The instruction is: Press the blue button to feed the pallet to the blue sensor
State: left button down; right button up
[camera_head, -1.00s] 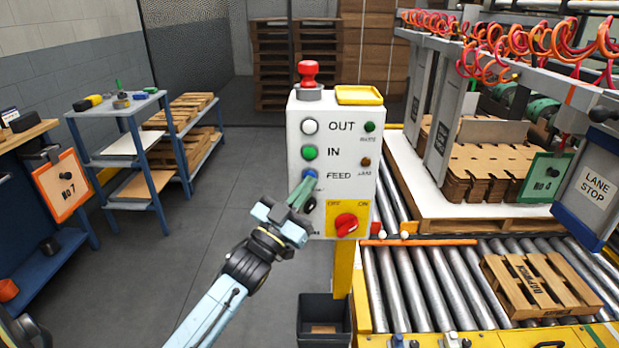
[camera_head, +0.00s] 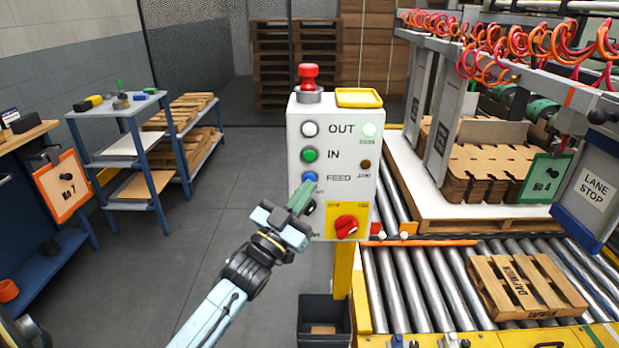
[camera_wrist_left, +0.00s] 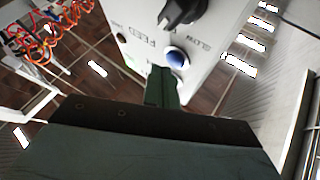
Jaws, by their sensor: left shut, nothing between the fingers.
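The blue button (camera_head: 310,177) sits beside the FEED label on the white control box (camera_head: 340,108). My left gripper (camera_head: 301,196) is shut and empty, with its green fingertips just below and in front of the button. In the left wrist view the blue button (camera_wrist_left: 177,58) shows just beyond the fingertips (camera_wrist_left: 163,76); I cannot tell whether they touch. The wooden pallet (camera_head: 527,287) lies on the metal rollers at the right. I cannot make out a blue sensor. My right gripper is not in view.
The box also carries a white button (camera_head: 310,129), a green button (camera_head: 309,155), a red stop knob (camera_head: 308,76) and a red rotary switch (camera_head: 346,226). A small lamp (camera_head: 369,131) glows pale green. A dark bin (camera_head: 324,318) stands below. Floor at left is open.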

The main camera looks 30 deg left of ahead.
pick_arm(q)
jog(key=shift+s+d, duration=0.15)
jog(key=shift+s, duration=0.1)
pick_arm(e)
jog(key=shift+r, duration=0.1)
pick_arm(q)
jog(key=s+d, duration=0.1)
jog(key=s+p, duration=0.1)
jog(key=s+d+p, duration=0.1)
jog(key=s, duration=0.1)
jog(key=shift+s+d, duration=0.1)
jog(key=shift+d, duration=0.2)
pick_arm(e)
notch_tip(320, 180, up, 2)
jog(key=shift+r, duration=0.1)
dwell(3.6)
